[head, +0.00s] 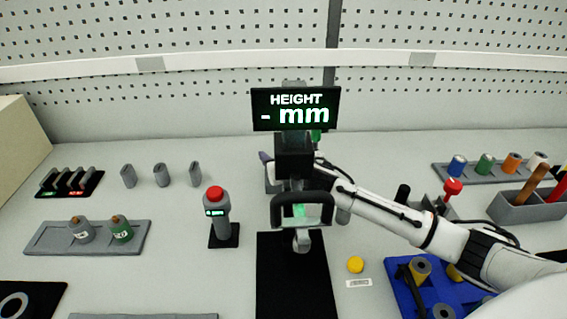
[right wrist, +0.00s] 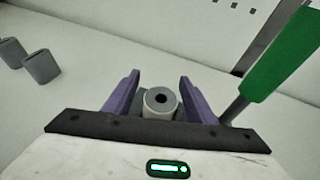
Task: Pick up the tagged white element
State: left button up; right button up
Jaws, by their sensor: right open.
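A white cylindrical element (right wrist: 152,104) with a grey top and a dark centre hole shows in the right wrist view. It stands upright between the purple fingers of my right gripper (right wrist: 160,84), which is open. A gap shows between the element and each finger. No tag can be made out on it. In the head view my right arm reaches in from the right, and its gripper (head: 265,158) is mostly hidden behind the height gauge (head: 294,155). The element is hidden there too. My left gripper is not in view.
The gauge screen (head: 296,109) reads "HEIGHT - mm". A green-handled thing (right wrist: 278,62) stands close right of my gripper. Grey posts (head: 161,175) and a red-button post (head: 222,220) stand left. A spool rack (head: 480,172) and blue tray (head: 400,293) are right.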

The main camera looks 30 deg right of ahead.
jog(key=c, duration=1.2)
